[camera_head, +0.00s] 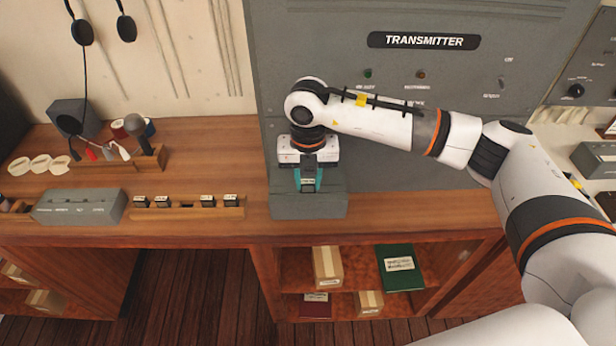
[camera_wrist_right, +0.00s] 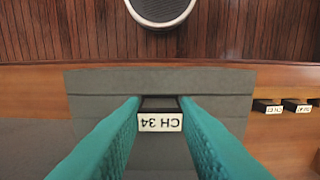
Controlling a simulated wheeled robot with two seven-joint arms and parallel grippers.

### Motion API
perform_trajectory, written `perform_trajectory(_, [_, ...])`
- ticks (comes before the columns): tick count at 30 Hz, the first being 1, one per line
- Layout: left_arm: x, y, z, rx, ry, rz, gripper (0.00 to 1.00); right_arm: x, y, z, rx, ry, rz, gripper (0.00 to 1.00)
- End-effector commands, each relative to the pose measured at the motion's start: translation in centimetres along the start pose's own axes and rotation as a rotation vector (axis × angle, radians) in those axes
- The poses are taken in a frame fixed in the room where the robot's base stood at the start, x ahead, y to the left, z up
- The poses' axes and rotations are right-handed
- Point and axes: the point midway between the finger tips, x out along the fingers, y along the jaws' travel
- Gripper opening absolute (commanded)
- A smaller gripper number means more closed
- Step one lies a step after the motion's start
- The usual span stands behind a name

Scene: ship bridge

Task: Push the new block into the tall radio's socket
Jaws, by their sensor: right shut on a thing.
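The grey radio (camera_head: 308,206) stands on the wooden counter in front of the transmitter panel; its sloped grey body also fills the middle of the right wrist view (camera_wrist_right: 225,85). My right gripper (camera_head: 308,184) is over its top, with teal fingers pointing down. In the right wrist view the gripper (camera_wrist_right: 160,108) is shut on a small dark block (camera_wrist_right: 160,121) with a white label reading CH 34, upside down there. A dark edge borders the block on the radio's face. How deep the block sits in the socket is hidden. My left gripper is out of view.
A wooden rack (camera_head: 185,213) with several small labelled blocks lies left of the radio. A lower grey box (camera_head: 80,207) stands further left. A wooden holder (camera_head: 130,160) with tools is behind. The transmitter panel (camera_head: 420,85) rises directly behind my right arm.

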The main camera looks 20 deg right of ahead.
Motion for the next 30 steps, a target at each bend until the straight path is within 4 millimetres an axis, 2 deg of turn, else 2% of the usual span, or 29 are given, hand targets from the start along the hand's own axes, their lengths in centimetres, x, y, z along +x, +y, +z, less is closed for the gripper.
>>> perform_trajectory(30, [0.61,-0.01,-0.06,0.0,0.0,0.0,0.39,0.13,0.0,0.0,0.0,0.0,0.0,0.07])
